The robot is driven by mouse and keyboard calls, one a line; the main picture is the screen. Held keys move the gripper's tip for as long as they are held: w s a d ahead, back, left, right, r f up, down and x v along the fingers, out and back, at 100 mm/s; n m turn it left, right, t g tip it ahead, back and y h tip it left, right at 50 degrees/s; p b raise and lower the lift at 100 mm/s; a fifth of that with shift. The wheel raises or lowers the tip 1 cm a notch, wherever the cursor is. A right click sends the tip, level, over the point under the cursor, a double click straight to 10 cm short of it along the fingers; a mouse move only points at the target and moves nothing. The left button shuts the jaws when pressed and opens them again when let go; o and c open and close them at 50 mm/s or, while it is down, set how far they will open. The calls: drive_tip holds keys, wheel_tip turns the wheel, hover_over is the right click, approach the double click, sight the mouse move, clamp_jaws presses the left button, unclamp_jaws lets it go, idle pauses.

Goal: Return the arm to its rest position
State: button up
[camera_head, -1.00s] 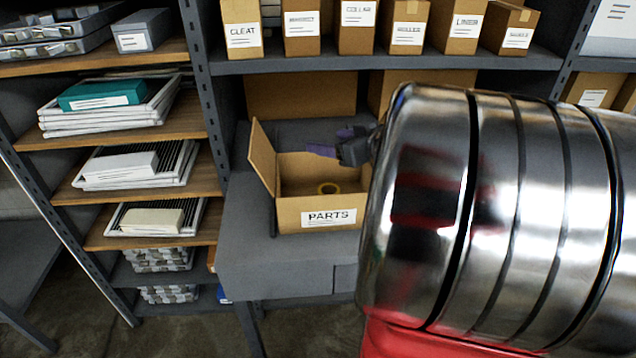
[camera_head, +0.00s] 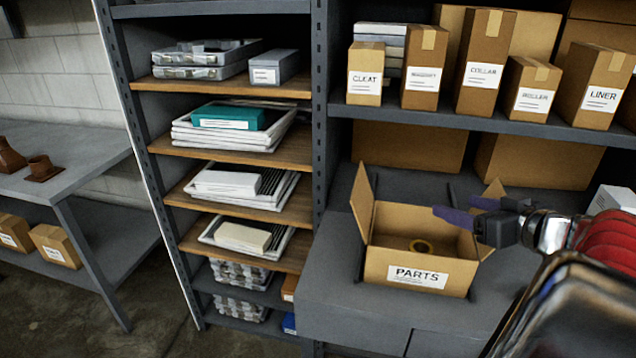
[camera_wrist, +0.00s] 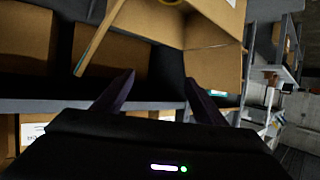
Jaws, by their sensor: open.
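My gripper (camera_head: 462,213) is at the right in the head view, at the open top of the cardboard box labelled PARTS (camera_head: 378,270). Its purple fingers point left over the box's back right part. The gripper is open with nothing between the fingers. In the wrist view, the two dark fingers (camera_wrist: 158,92) stand apart, and the box (camera_wrist: 212,62) shows at the top, beyond the fingertips. My arm's shiny and red links fill the lower right of the head view.
The box stands on a grey bench (camera_head: 330,285). A shelf above (camera_head: 460,118) carries several labelled cartons, among them CLEAT (camera_head: 365,90) and LINER (camera_head: 598,62). A rack (camera_head: 319,130) with filters and trays stands left of the box. Another table (camera_head: 75,170) is at far left.

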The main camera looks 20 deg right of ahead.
idle(0.5)
drive_tip(key=w+a+r+m+h, duration=0.25)
drive_tip(key=w+r+h, duration=0.35)
drive_tip(key=w, duration=0.4)
drive_tip(key=s+a+f+n+g+y, duration=0.1)
drive_tip(key=s+a+f, duration=0.3)
drive_tip(key=a, duration=0.5)
drive_tip(key=s+a+f+n+g+y, duration=0.1)
drive_tip(key=s+a+f+g+y, duration=0.2)
drive_tip(key=s+a, duration=0.4)
drive_tip(key=s+a+f+n+g+y, duration=0.1)
drive_tip(key=s+a+f+g, duration=0.3)
drive_tip(key=a, duration=0.9)
wheel_tip(320, 180, down, 3)
drive_tip(key=shift+s+y, duration=0.7)
drive_tip(key=shift+s, duration=0.55)
drive_tip(key=shift+a, duration=0.1)
